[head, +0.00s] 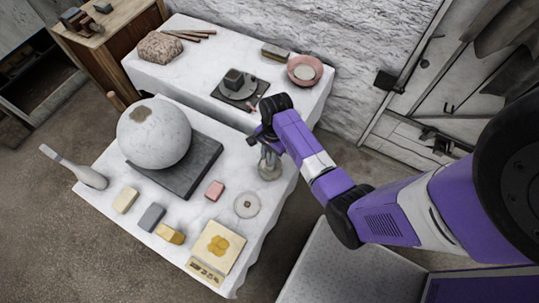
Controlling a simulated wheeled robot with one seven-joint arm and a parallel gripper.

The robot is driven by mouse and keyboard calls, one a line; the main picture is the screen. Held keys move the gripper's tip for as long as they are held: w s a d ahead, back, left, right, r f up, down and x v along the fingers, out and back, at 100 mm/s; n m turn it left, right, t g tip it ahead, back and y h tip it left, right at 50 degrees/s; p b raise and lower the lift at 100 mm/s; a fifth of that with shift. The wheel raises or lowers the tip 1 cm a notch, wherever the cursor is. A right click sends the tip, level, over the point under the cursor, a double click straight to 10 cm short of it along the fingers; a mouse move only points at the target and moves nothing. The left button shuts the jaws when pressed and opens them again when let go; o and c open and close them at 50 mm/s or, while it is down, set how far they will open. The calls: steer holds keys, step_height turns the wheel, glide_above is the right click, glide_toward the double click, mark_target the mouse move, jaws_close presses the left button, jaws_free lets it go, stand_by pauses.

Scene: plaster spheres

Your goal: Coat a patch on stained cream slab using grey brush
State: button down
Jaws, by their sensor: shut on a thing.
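The stained cream slab (231,235) lies flat near the front corner of the cloth-covered table, with a yellow-orange stain in its middle. My gripper (265,138) is above the right side of this table, well behind the slab. It is shut on a slim thing that I take for the grey brush, mostly hidden by the gripper. Directly below stands a small greyish jar (269,168). I cannot tell whether the brush's lower end is inside the jar or just above it.
A large plaster sphere (160,140) with a brown patch rests on a dark board (196,170). Small blocks, including a pink one (214,190), and a pale disc (247,204) lie between. A second table (200,70) is behind.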

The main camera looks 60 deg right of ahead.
mark_target(270, 153)
step_height(270, 153, up, 7)
steer(key=p, duration=0.7)
stand_by(0.4)
stand_by(0.7)
steer(key=shift+s+a+n, duration=0.15)
steer(key=shift+s+n, duration=0.05)
steer(key=shift+n, duration=0.3)
steer(key=w+a+r+n+b, duration=0.3)
steer(key=w+a+n+b, duration=0.1)
steer(key=a+n, duration=0.5)
steer(key=w+a+r+n+g+h+b, duration=0.1)
steer(key=w+a+r+n+b, duration=0.2)
steer(key=a+n, duration=0.6)
steer(key=shift+w+r+n+g+b, duration=0.15)
steer(key=shift+w+n+g+b, duration=0.2)
steer(key=shift+w, duration=0.55)
